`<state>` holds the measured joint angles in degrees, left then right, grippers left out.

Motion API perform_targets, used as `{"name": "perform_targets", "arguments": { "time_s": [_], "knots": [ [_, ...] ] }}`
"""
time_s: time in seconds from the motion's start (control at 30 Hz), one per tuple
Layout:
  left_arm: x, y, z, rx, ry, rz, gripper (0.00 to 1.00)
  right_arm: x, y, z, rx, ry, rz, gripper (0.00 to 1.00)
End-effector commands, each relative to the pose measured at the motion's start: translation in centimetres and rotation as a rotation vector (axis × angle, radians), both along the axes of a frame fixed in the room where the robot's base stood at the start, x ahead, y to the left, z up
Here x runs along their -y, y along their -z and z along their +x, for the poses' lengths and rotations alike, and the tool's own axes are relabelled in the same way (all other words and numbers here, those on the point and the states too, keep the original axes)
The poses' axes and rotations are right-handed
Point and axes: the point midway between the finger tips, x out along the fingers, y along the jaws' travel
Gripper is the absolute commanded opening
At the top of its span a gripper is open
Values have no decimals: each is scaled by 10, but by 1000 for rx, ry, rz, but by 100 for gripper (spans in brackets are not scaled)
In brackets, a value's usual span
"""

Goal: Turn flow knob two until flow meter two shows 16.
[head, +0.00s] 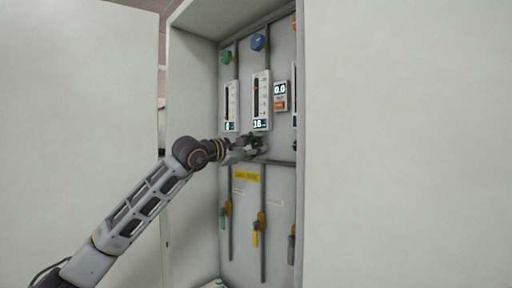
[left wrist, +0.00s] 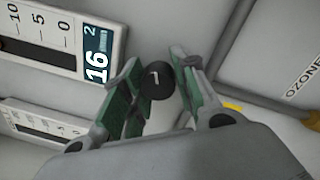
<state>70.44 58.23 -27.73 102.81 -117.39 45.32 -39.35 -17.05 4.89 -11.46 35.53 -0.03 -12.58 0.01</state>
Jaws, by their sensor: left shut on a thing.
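Flow meter two (head: 262,95) is a white vertical gauge on the cabinet's back panel, and its display reads 16. It also shows tilted in the left wrist view (left wrist: 60,40), with a small 2 above the 16. Flow knob two (left wrist: 157,84) is a small round black knob with a light mark on its face, just below that meter. My left gripper (head: 260,145) reaches into the cabinet under the meter. In the left wrist view its green-padded fingers stand on either side of the knob, shut on it. The fingers and wrist hide the knob in the head view.
Another flow meter (head: 231,106) is to the left. Blue (head: 258,42) and teal (head: 227,56) knobs are above. A small 0.0 display (head: 280,90) is at right. Valves with yellow (head: 255,235) and green (head: 222,218) handles hang below. Cabinet walls and a door closely flank the opening.

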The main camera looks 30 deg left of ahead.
Motion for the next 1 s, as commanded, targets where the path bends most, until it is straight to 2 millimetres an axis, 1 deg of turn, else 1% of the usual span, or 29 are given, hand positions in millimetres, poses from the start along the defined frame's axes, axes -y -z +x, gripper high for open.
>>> {"name": "perform_targets", "arguments": {
  "time_s": [0.03,0.07,0.1,0.13,0.33,0.37,0.43,0.47,0.63,0.77,1.0],
  "knots": [
    [0,0,0,1,1,0,5,3,0,0,0,-1,-3,40],
    [0,0,0,1,1,0,31,5,0,0,0,-2,-5,40],
    [0,0,0,1,1,0,37,6,0,0,-1,-1,-6,40],
    [0,0,0,1,1,0,39,8,0,0,0,-1,-8,40],
    [0,0,0,0,0,-1,39,10,0,0,-1,-1,-11,40],
    [0,0,0,0,0,-1,39,8,0,0,0,0,-8,40],
    [0,0,0,0,0,-1,39,-2,0,0,0,3,2,40],
    [0,0,0,0,0,-1,39,-4,0,0,-1,3,4,40],
    [-2,1,-3,-1,-1,-1,39,-2,0,0,0,2,2,40],
    [-4,1,-10,0,-1,0,39,-1,0,-1,0,2,1,40],
    [-11,3,-27,-1,-2,1,39,0,0,-1,-1,2,0,40]
  ]
}}
